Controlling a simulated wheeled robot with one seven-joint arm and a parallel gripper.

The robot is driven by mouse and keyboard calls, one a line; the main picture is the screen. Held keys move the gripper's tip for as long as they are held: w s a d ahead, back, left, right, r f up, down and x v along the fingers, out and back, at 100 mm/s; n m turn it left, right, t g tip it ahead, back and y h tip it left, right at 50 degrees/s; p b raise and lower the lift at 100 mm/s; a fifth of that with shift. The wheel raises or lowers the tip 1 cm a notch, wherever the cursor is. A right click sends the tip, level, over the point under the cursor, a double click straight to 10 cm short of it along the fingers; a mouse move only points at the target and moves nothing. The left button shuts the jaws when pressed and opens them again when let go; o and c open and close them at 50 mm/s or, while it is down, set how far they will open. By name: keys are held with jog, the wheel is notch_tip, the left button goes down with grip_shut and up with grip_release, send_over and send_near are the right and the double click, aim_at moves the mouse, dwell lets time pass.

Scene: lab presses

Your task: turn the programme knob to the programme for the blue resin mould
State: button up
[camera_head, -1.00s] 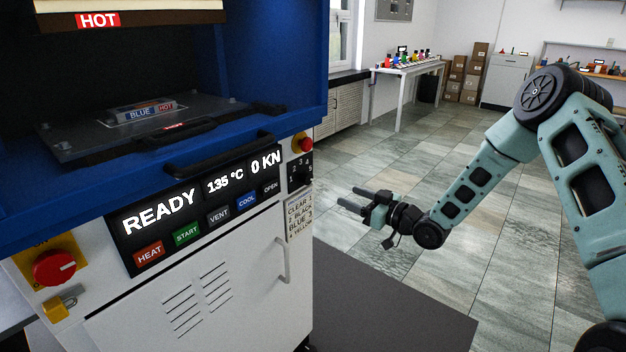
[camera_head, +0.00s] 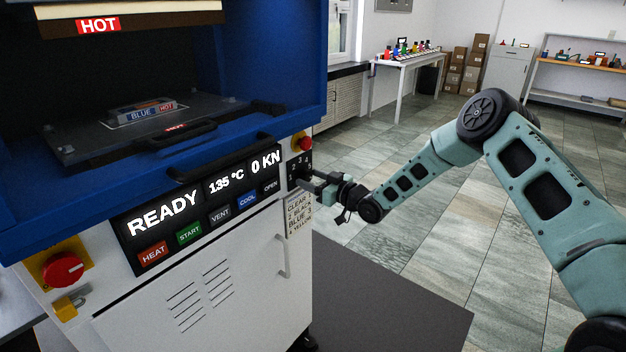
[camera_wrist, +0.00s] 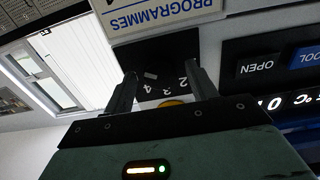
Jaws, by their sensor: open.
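The dark programme knob and its black number plate (camera_head: 293,172) are on the press front, right of the display. In the wrist view the plate (camera_wrist: 172,58) is upside down with 2, 3 and 4 readable. A small light mark (camera_wrist: 151,76) shows between the fingers; the knob's outline is too dark to make out. My gripper (camera_head: 302,181) is open at the plate, its fingers (camera_wrist: 162,77) either side of the mark; contact cannot be told. The programme card (camera_head: 298,213) pairs BLUE with 3. A mould labelled BLUE (camera_head: 152,112) lies on the lower platen.
A red emergency stop (camera_head: 305,144) on a yellow base sits just above the number plate. The display (camera_head: 195,210) reads READY, 135 °C, 0 KN, with buttons below. A door handle (camera_head: 283,257) is below. The floor to the right is open.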

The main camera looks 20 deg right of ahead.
jog(key=c, duration=1)
jog(key=shift+f+n+b, duration=0.15)
jog(key=shift+n+b, duration=0.15)
jog(key=shift+b, duration=0.2)
jog(key=shift+n+b, duration=0.3)
jog(key=shift+b, duration=0.1)
jog(key=n+b, duration=0.2)
jog(key=b, duration=0.2)
jog(key=shift+f+n, duration=0.15)
jog(key=shift+n, duration=0.25)
jog(key=n+b, duration=0.2)
jog(key=b, duration=0.1)
jog(key=shift+n+b, duration=0.8)
jog(key=shift+b, duration=0.15)
jog(key=shift+d+r, duration=0.1)
jog(key=shift+r, duration=0.15)
